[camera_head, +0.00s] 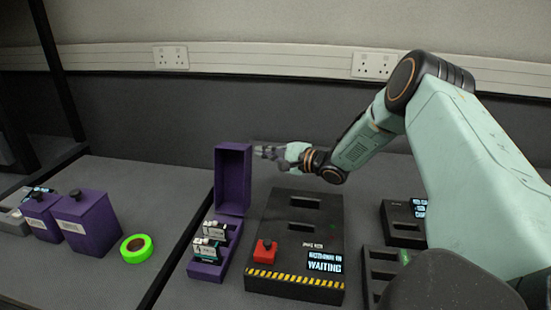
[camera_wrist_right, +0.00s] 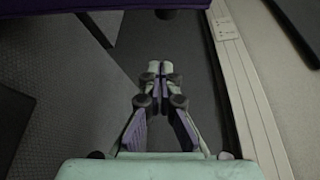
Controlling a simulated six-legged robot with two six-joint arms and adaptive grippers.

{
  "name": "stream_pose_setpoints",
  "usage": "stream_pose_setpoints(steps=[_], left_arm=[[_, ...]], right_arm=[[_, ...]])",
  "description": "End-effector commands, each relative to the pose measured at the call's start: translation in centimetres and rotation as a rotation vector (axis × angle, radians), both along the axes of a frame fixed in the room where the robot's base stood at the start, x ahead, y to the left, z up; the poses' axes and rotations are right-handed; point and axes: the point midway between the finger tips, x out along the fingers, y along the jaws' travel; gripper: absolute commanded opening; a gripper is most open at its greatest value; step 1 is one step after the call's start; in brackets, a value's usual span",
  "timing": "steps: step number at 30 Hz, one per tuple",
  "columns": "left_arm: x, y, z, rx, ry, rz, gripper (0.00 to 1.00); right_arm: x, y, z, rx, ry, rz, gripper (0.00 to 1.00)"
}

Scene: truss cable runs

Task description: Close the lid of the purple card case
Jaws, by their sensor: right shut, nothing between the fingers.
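The purple card case (camera_head: 206,271) stands on the table left of the black test box, with several cards upright inside it. Its lid (camera_head: 233,178) is open and stands upright at the back of the case. My right gripper (camera_head: 262,152) is shut and empty, level with the upper part of the lid, at its right edge; I cannot tell whether it touches. In the right wrist view the gripper (camera_wrist_right: 160,68) shows with its fingertips together, and a dark purple edge (camera_wrist_right: 100,6) crosses the top. My left gripper is not in view.
The black box (camera_head: 294,240) with a red button (camera_head: 265,250) and a "WAITING" display is right of the case. Green tape (camera_head: 136,248) and purple boxes (camera_head: 87,222) are at the left. Slotted black units (camera_head: 403,224) lie under my right arm. A wall runs behind.

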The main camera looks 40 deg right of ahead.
Motion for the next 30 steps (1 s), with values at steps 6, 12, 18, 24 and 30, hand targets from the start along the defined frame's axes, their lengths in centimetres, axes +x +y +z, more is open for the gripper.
stream_pose_setpoints(steps=[6,12,18,24,30], left_arm=[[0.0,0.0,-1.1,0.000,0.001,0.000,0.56],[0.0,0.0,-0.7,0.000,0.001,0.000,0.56],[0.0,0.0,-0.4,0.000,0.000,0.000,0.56],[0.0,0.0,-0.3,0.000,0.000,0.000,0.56],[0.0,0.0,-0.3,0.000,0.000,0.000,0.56]], right_arm=[[2.9,1.0,-0.5,-0.004,0.000,0.004,0.00],[2.6,2.0,0.1,0.004,-0.001,0.000,0.00],[1.7,3.2,0.7,0.003,-0.001,-0.001,0.00],[1.1,3.9,0.8,0.002,0.000,-0.001,0.00],[1.1,3.9,0.8,0.000,-0.001,0.000,0.00]])
